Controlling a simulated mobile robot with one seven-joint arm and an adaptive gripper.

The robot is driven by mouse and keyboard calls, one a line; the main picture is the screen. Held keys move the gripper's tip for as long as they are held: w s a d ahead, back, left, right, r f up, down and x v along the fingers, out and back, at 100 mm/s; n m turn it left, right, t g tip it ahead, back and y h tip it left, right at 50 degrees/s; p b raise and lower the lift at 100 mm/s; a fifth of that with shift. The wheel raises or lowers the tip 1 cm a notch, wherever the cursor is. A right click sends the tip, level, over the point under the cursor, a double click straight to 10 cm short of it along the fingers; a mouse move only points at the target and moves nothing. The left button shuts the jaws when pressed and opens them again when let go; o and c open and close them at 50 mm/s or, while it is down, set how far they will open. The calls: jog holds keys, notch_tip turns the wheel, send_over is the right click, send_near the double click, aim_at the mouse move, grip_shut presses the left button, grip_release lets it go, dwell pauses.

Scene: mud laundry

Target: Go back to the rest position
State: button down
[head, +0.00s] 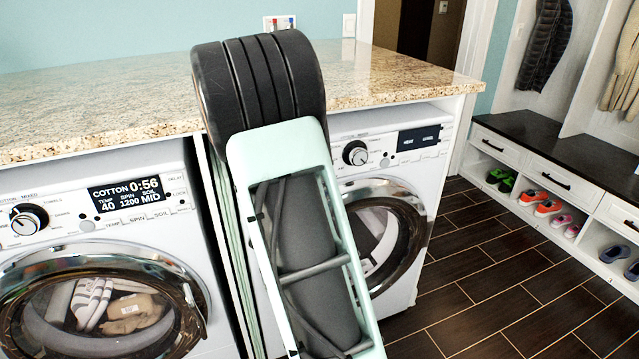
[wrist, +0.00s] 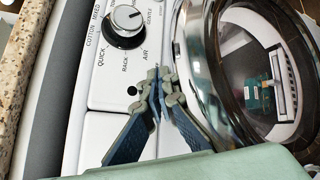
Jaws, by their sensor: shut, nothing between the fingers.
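My gripper (wrist: 159,92) shows in the wrist view with its two blue-grey fingers brought together at the tips and nothing between them. It is in front of a white machine's control panel, between a round selector knob (wrist: 124,24) and a round door (wrist: 262,70). I cannot tell the exact gap to the panel. In the head view my arm rises across the middle, and the gripper itself is hidden.
A granite counter (head: 90,108) runs above a left washer (head: 100,265) with clothes inside and a right machine (head: 375,152). At the right, a bench (head: 530,157) holds shoes in cubbies. The dark tiled floor (head: 490,270) is clear before it.

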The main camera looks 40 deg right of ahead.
jog(key=shift+s+a, duration=0.15)
jog(key=shift+s, duration=0.5)
